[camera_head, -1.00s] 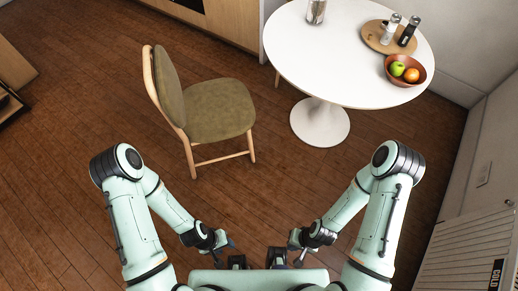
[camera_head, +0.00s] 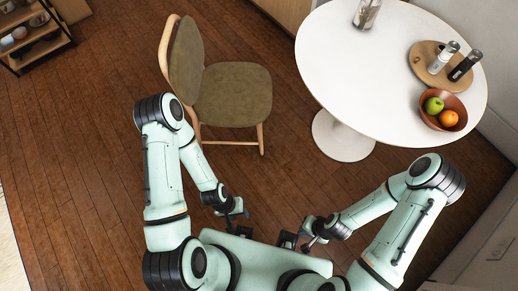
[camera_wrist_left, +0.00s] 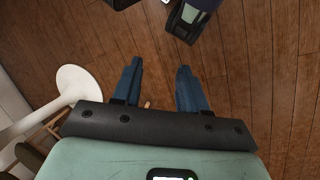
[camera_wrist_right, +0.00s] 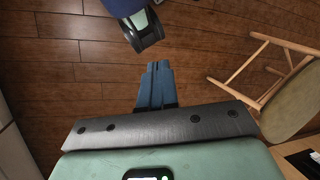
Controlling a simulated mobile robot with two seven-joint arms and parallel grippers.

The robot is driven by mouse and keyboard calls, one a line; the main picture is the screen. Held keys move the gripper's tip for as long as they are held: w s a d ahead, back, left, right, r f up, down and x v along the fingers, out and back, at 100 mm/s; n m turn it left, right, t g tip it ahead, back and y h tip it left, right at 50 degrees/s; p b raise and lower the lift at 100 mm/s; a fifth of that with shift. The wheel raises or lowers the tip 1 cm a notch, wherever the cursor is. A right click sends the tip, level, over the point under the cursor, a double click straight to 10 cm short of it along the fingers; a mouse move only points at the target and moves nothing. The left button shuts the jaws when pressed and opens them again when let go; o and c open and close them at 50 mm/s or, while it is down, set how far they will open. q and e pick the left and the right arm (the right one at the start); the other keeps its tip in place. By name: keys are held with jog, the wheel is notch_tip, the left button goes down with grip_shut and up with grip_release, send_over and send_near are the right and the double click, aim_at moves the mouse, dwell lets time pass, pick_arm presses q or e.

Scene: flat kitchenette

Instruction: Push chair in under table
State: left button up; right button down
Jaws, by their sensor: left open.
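The wooden chair with an olive seat (camera_head: 232,95) and an olive backrest (camera_head: 187,58) stands upright in front of my left arm. Its seat faces the round white table (camera_head: 345,60), with floor showing between seat and table. The chair's wooden legs and seat also show at the right of the right wrist view (camera_wrist_right: 290,105). My left gripper (camera_head: 242,208) is open and empty, near my body, below the chair. My right gripper (camera_head: 306,240) has its fingers together and holds nothing. Part of the chair's lower frame is hidden by my left arm.
The table's round white foot (camera_head: 342,138) stands right of the chair. On the table are a glass jar (camera_head: 366,14), a wooden board (camera_head: 428,68) with two shakers and a fruit bowl (camera_head: 452,118). A shelf (camera_head: 40,35) stands far left. Floor on the left is clear.

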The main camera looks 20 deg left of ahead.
jog(key=shift+a, duration=0.1)
